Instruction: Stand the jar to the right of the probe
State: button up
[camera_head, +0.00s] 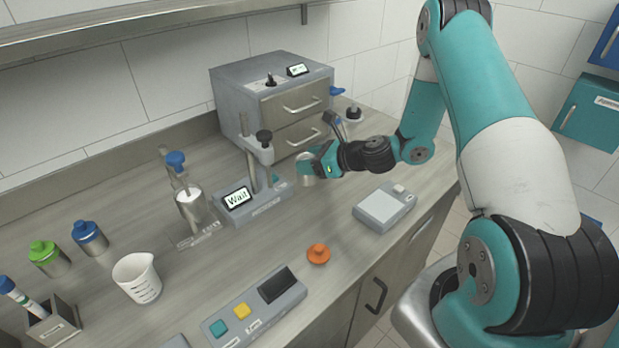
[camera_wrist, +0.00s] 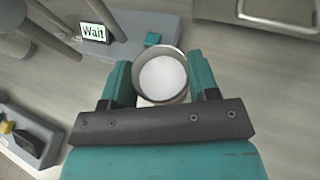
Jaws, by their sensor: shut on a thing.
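My gripper (camera_head: 318,160) is shut on an open, metal-grey jar (camera_head: 306,170) with white contents. In the wrist view the jar (camera_wrist: 163,78) sits between the two teal fingers, its round mouth facing the camera. The jar looks upright, just right of the grey stand with the "Wait" display (camera_head: 236,198); I cannot tell whether it touches the counter. A blue-topped rod (camera_head: 176,160), which may be the probe, stands in a clear vessel (camera_head: 192,208) left of that stand. Another blue-topped stick (camera_head: 8,286) leans in a holder at the far left.
A scale-like device (camera_head: 383,207) lies to the right of the jar, and a drawer unit (camera_head: 275,105) stands behind it. An orange lid (camera_head: 318,253), a button panel (camera_head: 255,308), a beaker (camera_head: 137,277), and green (camera_head: 48,258) and blue (camera_head: 90,238) capped jars stand on the counter.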

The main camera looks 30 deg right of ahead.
aim_at(316, 179)
jog(key=shift+f+p, duration=0.3)
jog(key=shift+f, duration=2.7)
jog(key=shift+f, duration=0.15)
jog(key=o, duration=1)
